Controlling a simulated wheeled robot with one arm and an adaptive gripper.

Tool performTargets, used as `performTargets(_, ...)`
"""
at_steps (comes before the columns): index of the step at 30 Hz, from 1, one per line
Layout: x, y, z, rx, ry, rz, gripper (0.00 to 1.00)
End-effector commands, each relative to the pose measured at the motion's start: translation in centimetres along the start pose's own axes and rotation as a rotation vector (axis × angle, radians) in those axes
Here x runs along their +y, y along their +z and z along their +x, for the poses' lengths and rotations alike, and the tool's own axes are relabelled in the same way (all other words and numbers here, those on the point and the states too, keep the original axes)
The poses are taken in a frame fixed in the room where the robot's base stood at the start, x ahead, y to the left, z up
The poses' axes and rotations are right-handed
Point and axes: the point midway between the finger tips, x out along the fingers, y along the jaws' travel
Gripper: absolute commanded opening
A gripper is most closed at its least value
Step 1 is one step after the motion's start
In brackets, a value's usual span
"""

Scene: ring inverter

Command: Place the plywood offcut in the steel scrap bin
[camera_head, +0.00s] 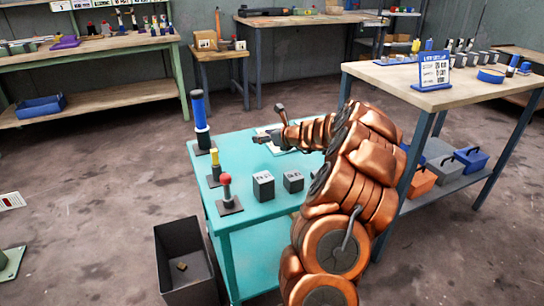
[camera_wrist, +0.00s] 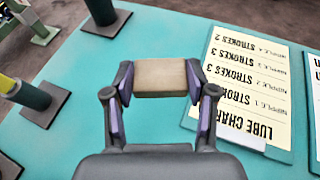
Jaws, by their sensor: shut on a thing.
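A tan, wood-coloured block (camera_wrist: 160,77), which looks like the plywood offcut, is gripped between my fingertips in the wrist view. My gripper (camera_wrist: 160,82) is shut on its two ends, above the teal table. In the head view my gripper (camera_head: 262,138) is over the far part of that table, and the block is too small to make out there. A dark grey open bin (camera_head: 180,237), likely the steel scrap bin, stands on the floor at the table's front left. A small brownish piece (camera_head: 181,266) lies inside it.
A lube chart (camera_wrist: 246,85) lies beside my gripper. Floor left of the bin is mostly clear.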

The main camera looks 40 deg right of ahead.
Motion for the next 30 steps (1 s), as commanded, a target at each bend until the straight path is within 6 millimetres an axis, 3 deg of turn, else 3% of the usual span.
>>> performTargets(16,0.1,-5.8,2.4,-0.001,0.001,0.0,0.38)
performTargets(30,-0.1,-6.3,2.5,-0.002,-0.001,0.001,0.38)
